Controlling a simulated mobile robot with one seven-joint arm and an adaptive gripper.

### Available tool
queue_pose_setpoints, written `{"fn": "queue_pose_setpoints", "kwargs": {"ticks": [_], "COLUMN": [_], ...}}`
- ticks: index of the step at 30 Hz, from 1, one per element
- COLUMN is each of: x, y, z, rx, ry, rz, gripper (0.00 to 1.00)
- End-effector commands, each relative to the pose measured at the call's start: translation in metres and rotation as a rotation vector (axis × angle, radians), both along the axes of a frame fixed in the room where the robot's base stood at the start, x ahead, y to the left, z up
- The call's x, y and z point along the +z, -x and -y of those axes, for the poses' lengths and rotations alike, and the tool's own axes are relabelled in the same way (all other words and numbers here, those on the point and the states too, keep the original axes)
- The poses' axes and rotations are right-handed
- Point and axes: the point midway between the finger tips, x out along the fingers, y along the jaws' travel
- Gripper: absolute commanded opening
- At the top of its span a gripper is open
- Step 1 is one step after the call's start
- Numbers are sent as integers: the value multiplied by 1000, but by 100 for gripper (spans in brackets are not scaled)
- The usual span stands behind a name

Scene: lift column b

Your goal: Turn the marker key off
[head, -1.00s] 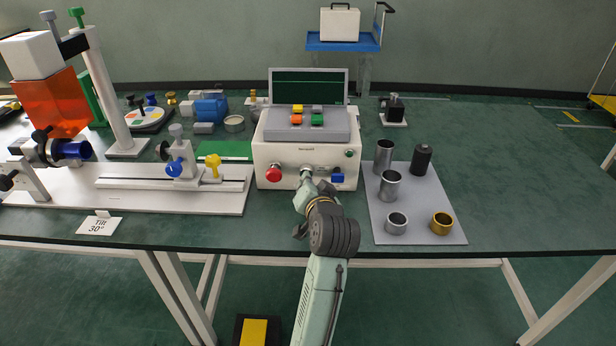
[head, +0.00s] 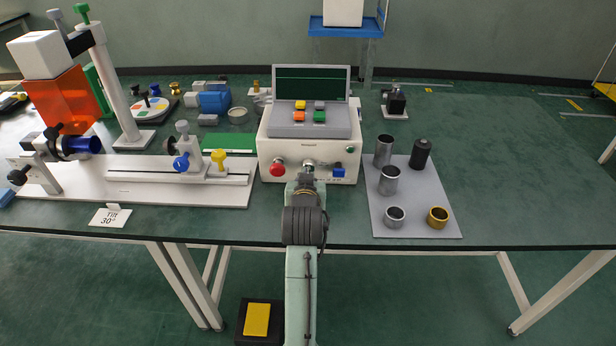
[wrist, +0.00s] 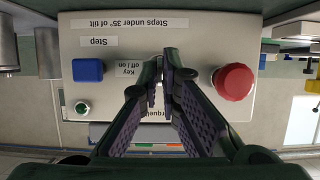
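The white control box (head: 330,172) stands at the middle of the table, with a red button (head: 278,168) left of the key and a blue button (head: 338,173) right of it. My gripper (head: 307,174) is at its front face. In the wrist view, which shows the panel upside down, my gripper (wrist: 161,72) has its fingertips drawn together around the marker key, beside the label "Key off | on" (wrist: 128,70). The fingers hide most of the key, and its angle cannot be read. The red button (wrist: 234,82) and blue button (wrist: 88,70) are clear of the fingers.
A grey mat (head: 410,222) with several metal cups and a black cylinder lies to the right. A white rail base (head: 130,192) with blue and yellow knobs lies to the left, with a "Tilt 30°" card (head: 110,217) in front. A keypad with a screen (head: 311,85) sits on the box.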

Motion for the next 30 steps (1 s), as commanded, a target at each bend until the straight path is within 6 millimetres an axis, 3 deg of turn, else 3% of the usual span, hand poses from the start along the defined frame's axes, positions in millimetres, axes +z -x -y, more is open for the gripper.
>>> {"fn": "queue_pose_setpoints", "kwargs": {"ticks": [12, 13, 22, 30], "x": [-1, -1, 0, 0], "y": [0, 0, 0, 1], "z": [0, 0, 0, 0], "rx": [0, 0, 0, 0], "ry": [11, 11, 9, 9], "rz": [-1, -1, 0, 0], "gripper": [0, 6, 25, 25]}}
